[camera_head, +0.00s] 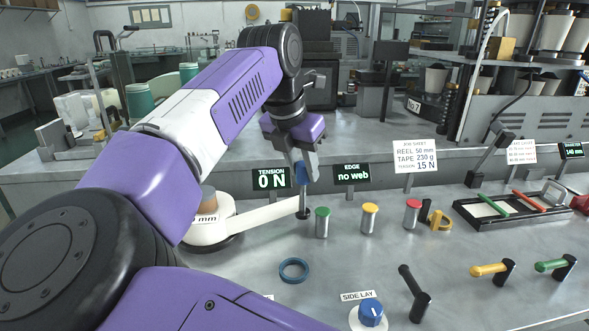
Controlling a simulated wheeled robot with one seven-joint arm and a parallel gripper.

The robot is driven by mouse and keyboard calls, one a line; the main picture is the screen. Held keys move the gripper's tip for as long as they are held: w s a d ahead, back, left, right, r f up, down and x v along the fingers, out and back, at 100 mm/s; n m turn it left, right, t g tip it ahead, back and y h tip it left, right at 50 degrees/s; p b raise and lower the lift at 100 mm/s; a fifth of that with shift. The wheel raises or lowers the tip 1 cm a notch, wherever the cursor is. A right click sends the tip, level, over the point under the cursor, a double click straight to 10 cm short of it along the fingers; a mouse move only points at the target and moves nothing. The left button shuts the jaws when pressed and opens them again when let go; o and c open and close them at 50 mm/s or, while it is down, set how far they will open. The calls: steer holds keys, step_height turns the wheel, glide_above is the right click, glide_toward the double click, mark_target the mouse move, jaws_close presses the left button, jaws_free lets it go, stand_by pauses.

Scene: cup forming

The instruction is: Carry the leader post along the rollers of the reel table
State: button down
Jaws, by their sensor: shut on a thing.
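My gripper (302,170) is above the steel reel table (240,290), shut on the upper part of the leader post (304,208). The post is upright, with a dark stem and foot; the jaws partly hide its top. A white tape (265,217) runs from the reel (208,232) at left to the post. Right of the post stand three metal rollers: green-capped (322,224), yellow-capped (369,219) and red-capped (412,214). The post is just left of the green-capped roller, apart from it. My arm partly hides the reel.
Behind the rollers are the tension display (271,179), reading 0 N, the edge display (352,174), reading no web, and a job sheet (414,157). A blue ring (293,270), side lay knob (371,312) and black lever (414,294) are in front. A black tray (510,208) is right.

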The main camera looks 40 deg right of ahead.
steer(key=shift+s+d+b, duration=0.6)
steer(key=shift+s+d, duration=1.7)
steer(key=shift+d, duration=1.1)
steer(key=shift+s+a+b, duration=1.75)
steer(key=shift+s+a, duration=1.2)
steer(key=shift+s, duration=1.4)
steer(key=shift+s+d+b, duration=1.35)
steer(key=shift+s+d, duration=1.45)
steer(key=shift+d, duration=1.4)
steer(key=shift+w+d+p, duration=1.25)
steer(key=shift+w+d, duration=1.7)
steer(key=shift+w, duration=1.4)
steer(key=shift+s+d+b, duration=0.75)
steer(key=shift+s+d, duration=3.05)
steer(key=shift+d, duration=1.55)
steer(key=shift+s+a+b, duration=0.5)
steer(key=shift+s+a, duration=0.25)
steer(key=shift+s, duration=0.25)
steer(key=shift+s+a+b, duration=0.5)
steer(key=shift+s+a, duration=0.2)
steer(key=shift+s, duration=0.3)
